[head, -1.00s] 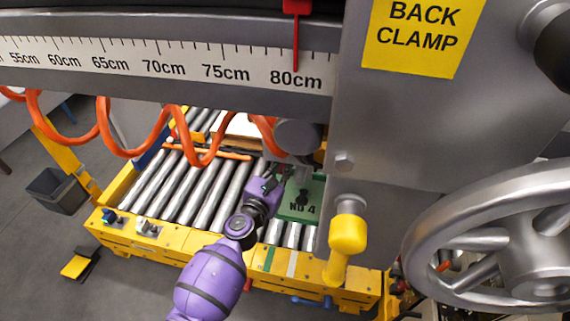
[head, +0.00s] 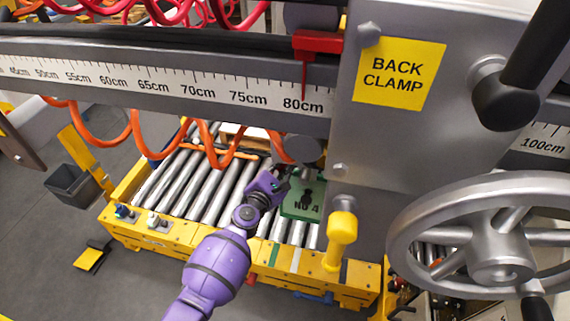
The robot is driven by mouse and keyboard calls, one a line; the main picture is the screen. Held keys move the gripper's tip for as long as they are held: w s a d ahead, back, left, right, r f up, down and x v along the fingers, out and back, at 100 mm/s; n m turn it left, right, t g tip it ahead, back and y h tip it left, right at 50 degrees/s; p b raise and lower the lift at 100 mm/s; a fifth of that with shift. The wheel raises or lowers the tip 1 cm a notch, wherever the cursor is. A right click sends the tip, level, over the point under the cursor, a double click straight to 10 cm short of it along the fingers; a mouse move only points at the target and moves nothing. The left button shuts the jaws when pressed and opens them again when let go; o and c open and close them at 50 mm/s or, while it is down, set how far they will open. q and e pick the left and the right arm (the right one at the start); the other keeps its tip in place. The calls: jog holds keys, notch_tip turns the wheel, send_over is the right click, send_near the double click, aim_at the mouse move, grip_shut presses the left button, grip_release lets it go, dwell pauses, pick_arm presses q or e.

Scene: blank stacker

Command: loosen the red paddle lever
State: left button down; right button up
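I cannot make out a clear red paddle lever. A small red piece (head: 252,280), too small to identify, shows under the front edge of the yellow roller frame. A red block with a thin pointer (head: 318,44) sits on the ruler at about 80cm. My purple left arm comes in from the bottom, left of centre. Its gripper (head: 281,175) is over the rollers beside the green NO 4 block (head: 300,204). Its fingers are small and dark, and their opening is unclear. My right gripper is not in view.
A grey housing with a BACK CLAMP label (head: 398,75) fills the right, with a large handwheel (head: 490,235) and a black-handled lever (head: 507,95). A yellow handle (head: 341,238) hangs near the arm. A blue handle (head: 315,297) is under the frame. Orange coiled hose (head: 140,135) crosses the left.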

pick_arm(q)
jog(key=shift+w+a+r, duration=0.1)
jog(key=shift+a+r, duration=0.05)
jog(key=shift+a, duration=0.05)
jog(key=c, duration=2)
grip_release()
jog(key=shift+d, duration=0.1)
jog(key=v, duration=1.2)
